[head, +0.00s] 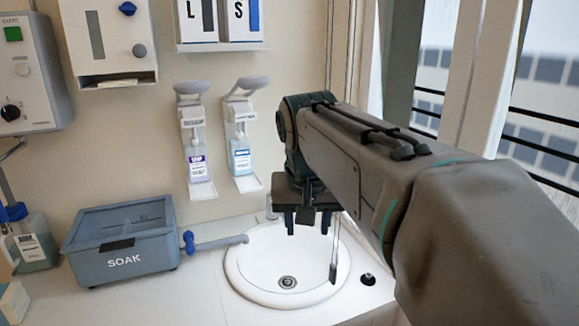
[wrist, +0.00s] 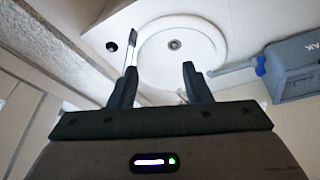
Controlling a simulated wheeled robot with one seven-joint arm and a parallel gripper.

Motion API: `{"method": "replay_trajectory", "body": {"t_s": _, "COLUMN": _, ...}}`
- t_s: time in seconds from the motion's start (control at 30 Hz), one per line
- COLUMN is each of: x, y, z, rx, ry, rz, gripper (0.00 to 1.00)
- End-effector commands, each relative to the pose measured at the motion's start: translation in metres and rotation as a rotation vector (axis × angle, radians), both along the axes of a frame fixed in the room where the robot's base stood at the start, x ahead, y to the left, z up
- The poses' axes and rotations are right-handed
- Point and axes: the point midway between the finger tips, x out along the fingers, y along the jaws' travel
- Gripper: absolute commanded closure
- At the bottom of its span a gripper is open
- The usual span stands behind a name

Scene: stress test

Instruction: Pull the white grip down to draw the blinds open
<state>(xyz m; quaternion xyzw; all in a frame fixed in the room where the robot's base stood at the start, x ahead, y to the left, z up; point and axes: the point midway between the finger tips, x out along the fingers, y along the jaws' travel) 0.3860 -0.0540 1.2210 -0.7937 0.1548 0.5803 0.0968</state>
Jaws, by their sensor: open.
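A slim pale hanging piece with a dark lower end, likely the white grip (head: 335,245), hangs over the sink's right side in the head view. In the wrist view this grip (wrist: 131,52) shows at the tip of the left finger; I cannot tell whether they touch. Thin vertical cords (head: 330,45) run down the wall above, behind my arm. My gripper (head: 308,218) is open and empty, pointing down above the sink. Its two fingers also show apart in the wrist view (wrist: 159,70). The grip's upper part is hidden by my arm. The blinds are not clearly visible.
The round white sink (head: 255,290) lies below my gripper. A blue SOAK box (head: 122,262) stands left on the counter. Two bottle dispensers (head: 195,145) (head: 240,150) hang on the wall. The window frame (head: 465,75) is at right, beyond my arm.

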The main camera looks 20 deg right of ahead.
Motion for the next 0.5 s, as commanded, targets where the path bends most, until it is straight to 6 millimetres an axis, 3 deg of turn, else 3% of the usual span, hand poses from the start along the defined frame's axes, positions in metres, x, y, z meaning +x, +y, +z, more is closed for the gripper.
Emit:
{"method": "replay_trajectory", "body": {"t_s": 0.03, "x": 0.008, "y": -0.008, "z": 0.028, "rx": -0.004, "ry": -0.014, "rz": -0.045, "gripper": 0.56}}
{"method": "replay_trajectory", "body": {"t_s": 0.2, "x": 0.022, "y": -0.033, "z": 0.099, "rx": -0.015, "ry": -0.042, "rz": -0.199, "gripper": 0.56}}
{"method": "replay_trajectory", "body": {"t_s": 0.33, "x": 0.025, "y": -0.047, "z": 0.14, "rx": -0.019, "ry": -0.063, "rz": -0.299, "gripper": 0.56}}
{"method": "replay_trajectory", "body": {"t_s": 0.5, "x": 0.024, "y": -0.058, "z": 0.168, "rx": -0.021, "ry": -0.078, "rz": -0.373, "gripper": 0.56}}
